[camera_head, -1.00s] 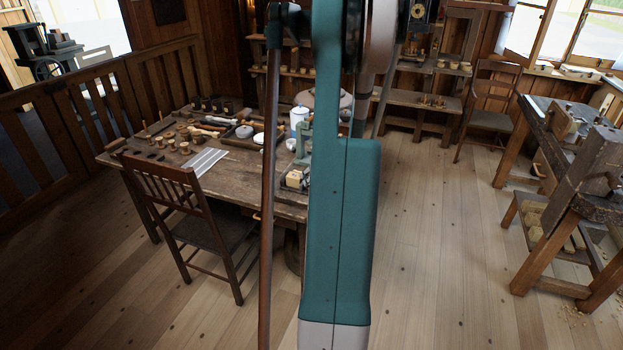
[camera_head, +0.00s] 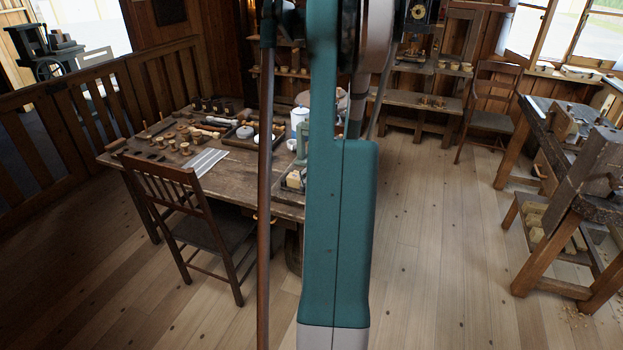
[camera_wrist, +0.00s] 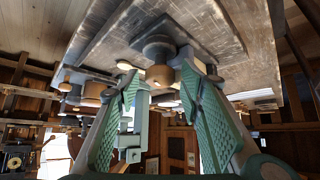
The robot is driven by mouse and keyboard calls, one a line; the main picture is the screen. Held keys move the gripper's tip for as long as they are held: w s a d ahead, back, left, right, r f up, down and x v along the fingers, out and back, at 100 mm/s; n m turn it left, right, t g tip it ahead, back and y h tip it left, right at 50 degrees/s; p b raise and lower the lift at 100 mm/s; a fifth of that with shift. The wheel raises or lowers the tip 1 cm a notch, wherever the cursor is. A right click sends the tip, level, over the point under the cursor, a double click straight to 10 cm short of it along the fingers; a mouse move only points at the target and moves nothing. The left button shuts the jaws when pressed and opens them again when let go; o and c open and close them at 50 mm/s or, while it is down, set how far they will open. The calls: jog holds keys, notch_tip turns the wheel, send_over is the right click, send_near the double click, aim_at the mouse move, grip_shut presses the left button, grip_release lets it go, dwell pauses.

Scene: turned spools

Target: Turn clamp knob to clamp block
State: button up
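My gripper (camera_wrist: 160,78) shows in the wrist view with its two green ridged fingers apart. A pale wooden block (camera_head: 294,179) sits in a small fixture on the table's right part in the head view, partly behind my arm. The clamp knob cannot be made out for sure. My gripper is hidden in the head view.
The wooden table (camera_head: 262,186) carries several small wooden pieces, a white sheet (camera_head: 205,162) and a white canister (camera_head: 298,118). A chair (camera_head: 205,220) stands at its front. A green stand (camera_wrist: 137,125) shows between the fingers in the wrist view. Open floor lies right of my arm.

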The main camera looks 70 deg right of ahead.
jog(key=shift+n, duration=0.4)
jog(key=shift+s+d+n+t+y+p, duration=0.2)
jog(key=shift+n+t+y, duration=0.3)
jog(key=shift+n+y, duration=0.35)
jog(key=shift+w+d+n+t+y+p, duration=0.1)
jog(key=shift+n+t+y+p, duration=0.35)
jog(key=shift+n, duration=0.6)
jog(key=shift+s+a+r, duration=0.15)
jog(key=shift+s+r, duration=0.1)
jog(key=shift+s, duration=0.05)
jog(key=p+v, duration=0.1)
jog(key=v, duration=0.6)
jog(key=w+a+r, duration=0.3)
jog(key=w+a, duration=0.3)
jog(key=a, duration=0.1)
jog(key=w+a+r+y+p, duration=0.1)
jog(key=w+a+r, duration=0.3)
jog(key=w+a, duration=0.2)
jog(key=w+a+r+n+y, duration=0.1)
jog(key=w+a+r, duration=0.2)
jog(key=w+a, duration=0.3)
jog(key=shift+a+r+g, duration=0.35)
jog(key=shift+a+r, duration=0.05)
jog(key=shift+a, duration=0.6)
